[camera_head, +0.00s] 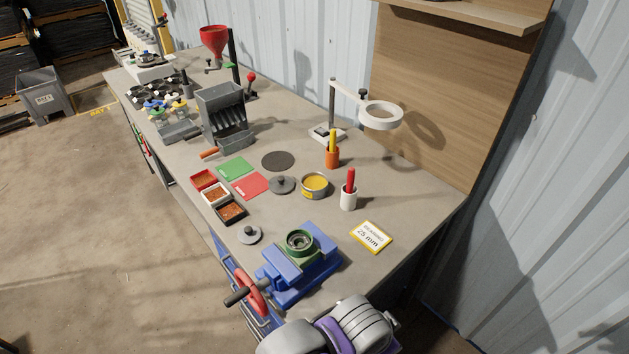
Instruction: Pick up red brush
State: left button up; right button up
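The red brush (351,178) stands upright in a white cup (348,200) on the right part of the workbench. Only its red handle shows; its lower end is hidden inside the cup. Neither of my grippers shows in the head view. A grey and purple rounded part at the bottom edge looks like one of my arm links, but no fingers are visible on it.
A blue vise (287,277) with a red handwheel sits at the near bench end. A yellow-bordered 25 mm sign (371,238), a yellow-filled tin (314,193) and an orange cup (332,161) with a yellow-handled tool are near the brush. A ring lamp (380,116) stands behind.

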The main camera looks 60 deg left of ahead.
aim_at(351, 174)
jog(key=i+u, duration=0.15)
jog(key=u, duration=0.3)
jog(key=i+u, duration=0.1)
jog(key=u, duration=0.35)
jog(key=i+l+u, duration=0.1)
jog(key=u, duration=0.4)
jog(key=i+l+u, duration=0.1)
jog(key=u, duration=0.35)
jog(key=l+u, duration=0.2)
jog(key=u, duration=0.25)
jog(key=i+l+u, duration=0.1)
jog(key=u, duration=0.35)
jog(key=l+u, duration=0.3)
jog(key=u, duration=0.2)
